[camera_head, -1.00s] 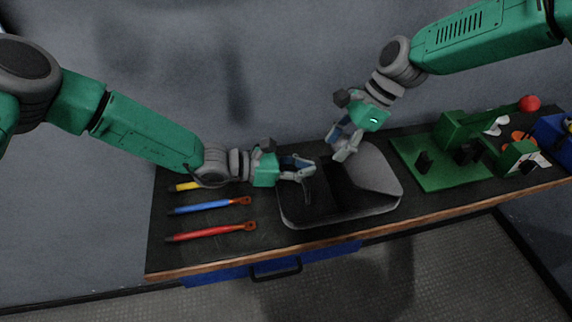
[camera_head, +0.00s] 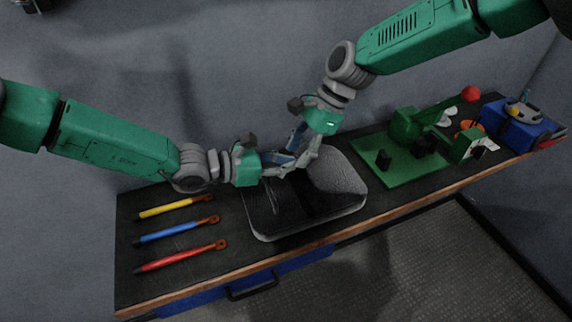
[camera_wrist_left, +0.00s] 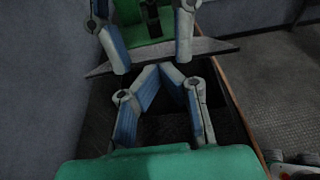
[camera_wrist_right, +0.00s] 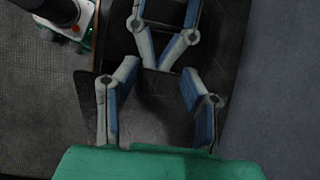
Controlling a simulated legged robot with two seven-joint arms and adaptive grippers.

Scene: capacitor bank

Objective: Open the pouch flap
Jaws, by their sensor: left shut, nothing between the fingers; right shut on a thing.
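The dark pouch (camera_head: 262,228) lies on the bench with its dark inside facing up and a light grey panel (camera_head: 342,172) at its right. My left gripper (camera_head: 284,172) is over the pouch's back left part. Its fingertips meet, empty, in the left wrist view (camera_wrist_left: 163,68). My right gripper (camera_head: 306,160) comes down at the pouch's back edge, close beside the left one. In the right wrist view its fingers (camera_wrist_right: 150,88) stand apart with a dark panel between them, apparently the pouch flap. A grey panel edge (camera_wrist_left: 215,47) crosses by its fingers in the left wrist view. The exact grip is hard to see.
Yellow (camera_head: 172,207), blue (camera_head: 172,230) and red (camera_head: 176,256) handled tools lie left of the pouch. A green fixture (camera_head: 400,160) with a red ball (camera_head: 471,94) and a blue box (camera_head: 515,127) stand at the right. The wall is close behind.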

